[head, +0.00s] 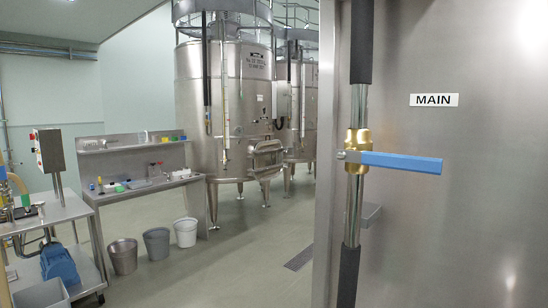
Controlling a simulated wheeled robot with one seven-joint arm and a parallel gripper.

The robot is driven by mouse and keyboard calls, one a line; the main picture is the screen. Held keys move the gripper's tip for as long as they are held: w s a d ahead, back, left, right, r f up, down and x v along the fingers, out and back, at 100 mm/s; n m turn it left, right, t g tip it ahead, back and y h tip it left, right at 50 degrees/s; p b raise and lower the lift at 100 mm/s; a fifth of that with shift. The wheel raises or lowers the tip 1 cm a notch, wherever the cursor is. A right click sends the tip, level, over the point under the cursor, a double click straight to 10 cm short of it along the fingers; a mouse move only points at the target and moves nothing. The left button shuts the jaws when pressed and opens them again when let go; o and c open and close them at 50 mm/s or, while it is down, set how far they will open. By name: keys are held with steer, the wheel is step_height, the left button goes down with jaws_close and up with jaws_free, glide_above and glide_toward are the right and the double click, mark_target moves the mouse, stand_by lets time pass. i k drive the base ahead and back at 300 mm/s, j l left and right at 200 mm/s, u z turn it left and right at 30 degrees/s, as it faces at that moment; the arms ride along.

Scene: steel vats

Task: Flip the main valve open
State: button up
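The main valve has a brass body (357,151) on a vertical steel pipe (356,205). Its blue lever handle (402,162) sticks out to the right, nearly level and across the pipe. A white label reading MAIN (433,100) is on the steel panel (470,230) above the handle. Nothing is touching the handle. My gripper is not in view.
Black sleeves cover the pipe above and below the valve. Open floor (235,265) lies left of the panel, with several bins (156,243) by a steel bench (135,160). Large steel vats (225,110) stand behind. A cart (50,222) is at left.

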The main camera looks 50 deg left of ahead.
mark_target(411, 163)
steer(key=u, duration=1.4)
